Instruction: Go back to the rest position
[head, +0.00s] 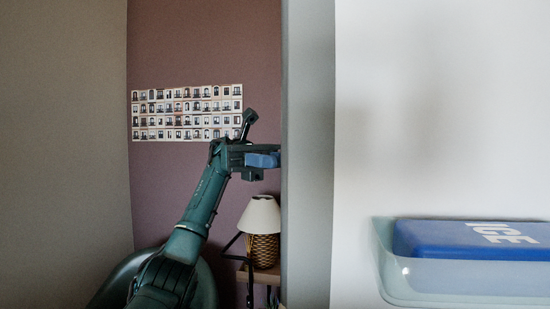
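My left arm rises from the bottom of the head view, and its gripper (262,146) is at the left edge of an open door or upright panel (308,150). A dark part of the gripper points up and a blue part (263,160) reaches right to the panel's edge, where it is cut off from sight. I cannot tell whether it touches the panel or whether the fingers are open or shut. My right gripper is not in view.
A clear bin (400,284) on the white face (430,110) at the right holds a blue ICE pack (440,238). A lamp (262,217) stands on a small wooden table (260,275). A dark chair (118,280) and a picture grid (180,112) are behind my arm.

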